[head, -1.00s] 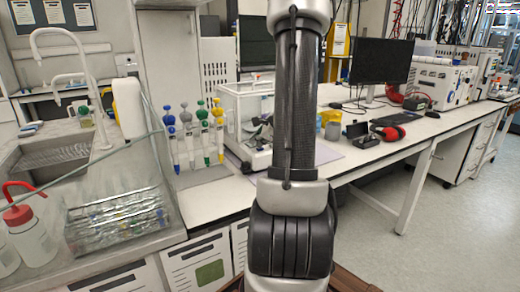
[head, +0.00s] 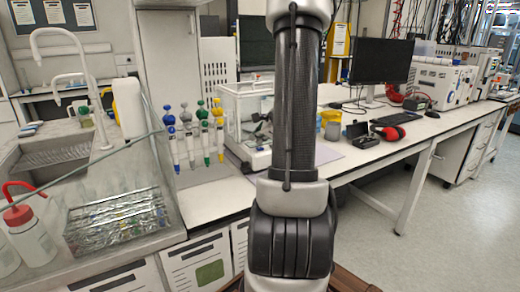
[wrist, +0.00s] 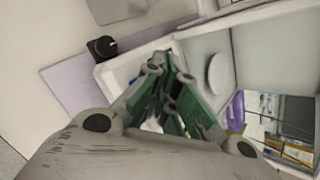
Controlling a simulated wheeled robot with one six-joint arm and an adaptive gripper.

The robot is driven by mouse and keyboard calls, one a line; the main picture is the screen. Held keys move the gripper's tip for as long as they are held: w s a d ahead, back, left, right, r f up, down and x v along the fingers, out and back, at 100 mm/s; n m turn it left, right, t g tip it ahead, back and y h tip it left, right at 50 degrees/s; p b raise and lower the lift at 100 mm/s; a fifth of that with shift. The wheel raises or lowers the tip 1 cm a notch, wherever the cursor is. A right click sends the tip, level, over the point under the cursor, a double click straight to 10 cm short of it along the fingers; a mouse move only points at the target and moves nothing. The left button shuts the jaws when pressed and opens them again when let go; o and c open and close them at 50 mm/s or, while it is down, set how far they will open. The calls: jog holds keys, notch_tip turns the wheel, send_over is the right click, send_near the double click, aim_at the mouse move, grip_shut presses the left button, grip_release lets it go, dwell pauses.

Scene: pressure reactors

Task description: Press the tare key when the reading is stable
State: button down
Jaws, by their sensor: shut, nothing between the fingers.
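The balance is a white box with clear glass walls (head: 232,104), left of my arm in the head view and partly hidden behind it. In the wrist view its white frame (wrist: 112,76) and round pan (wrist: 218,73) show close to the fingers. My gripper (wrist: 165,62) is shut and empty, its green-padded fingers together over the balance's front edge. I cannot tell whether the tips touch it. No tare key or readable display shows in either view.
A purple mat (wrist: 78,90) lies by the balance, with a small black object (wrist: 102,47) on it. A pipette stand (head: 193,135) stands left of the balance. A monitor (head: 382,61) and red headphones (head: 388,133) are to the right.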

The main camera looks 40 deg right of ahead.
jog(key=shift+r, duration=0.1)
jog(key=shift+r, duration=2.4)
